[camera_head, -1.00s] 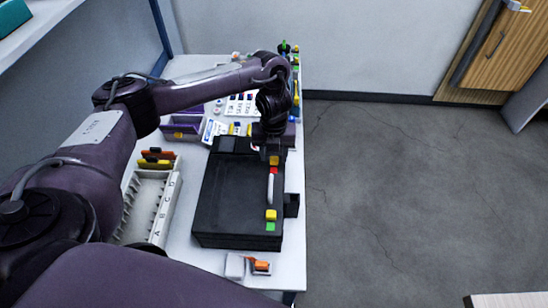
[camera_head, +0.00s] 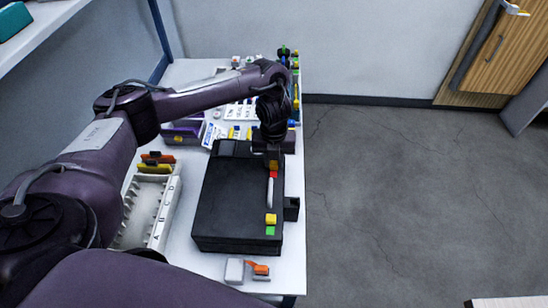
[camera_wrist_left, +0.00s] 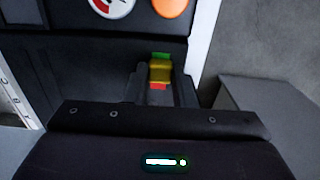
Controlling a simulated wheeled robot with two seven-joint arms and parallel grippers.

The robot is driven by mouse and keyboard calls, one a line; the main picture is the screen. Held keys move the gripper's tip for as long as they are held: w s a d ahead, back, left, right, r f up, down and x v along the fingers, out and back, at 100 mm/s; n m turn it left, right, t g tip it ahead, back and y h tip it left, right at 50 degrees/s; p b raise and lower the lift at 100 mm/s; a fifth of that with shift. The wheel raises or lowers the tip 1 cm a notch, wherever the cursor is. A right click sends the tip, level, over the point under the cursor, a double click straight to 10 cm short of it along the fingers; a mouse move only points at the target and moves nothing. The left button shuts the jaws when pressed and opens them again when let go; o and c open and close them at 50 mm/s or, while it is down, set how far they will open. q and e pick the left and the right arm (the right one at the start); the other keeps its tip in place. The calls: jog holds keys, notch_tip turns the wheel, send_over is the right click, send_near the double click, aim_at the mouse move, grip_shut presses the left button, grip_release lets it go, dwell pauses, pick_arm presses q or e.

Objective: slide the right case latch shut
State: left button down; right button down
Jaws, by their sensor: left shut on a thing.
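The black case (camera_head: 228,205) lies on the white table. Its far latch, a yellow slider (camera_wrist_left: 160,72), shows in the left wrist view with green on one side and red on the other. In the head view this latch (camera_head: 274,164) has red on its near side. The case's near latch (camera_head: 270,219) is yellow with green beside it. My left gripper (camera_wrist_left: 163,90) is shut on the far latch, one dark finger on each side. In the head view my left gripper (camera_head: 273,153) partly covers the case's far end. My right gripper is not in view.
A pale lettered rack (camera_head: 150,210) stands left of the case. Purple bins (camera_head: 184,132) and several small items crowd the far table. The table's right edge runs close to the case.

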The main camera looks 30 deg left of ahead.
pick_arm(q)
jog(key=shift+s+d+r+p, duration=0.1)
jog(key=shift+s+d+p, duration=0.15)
jog(key=shift+s+p, duration=0.2)
jog(key=shift+s+d+r+p, duration=0.1)
jog(key=shift+s+d+p, duration=0.15)
jog(key=shift+s, duration=0.3)
jog(key=shift+s+f, duration=0.15)
jog(key=shift+f, duration=0.15)
jog(key=c, duration=1.2)
grip_release()
jog(key=shift+r, duration=0.2)
notch_tip(320, 180, up, 8)
jog(key=p, duration=0.2)
jog(key=shift+f+p, duration=0.2)
jog(key=shift+p, duration=0.15)
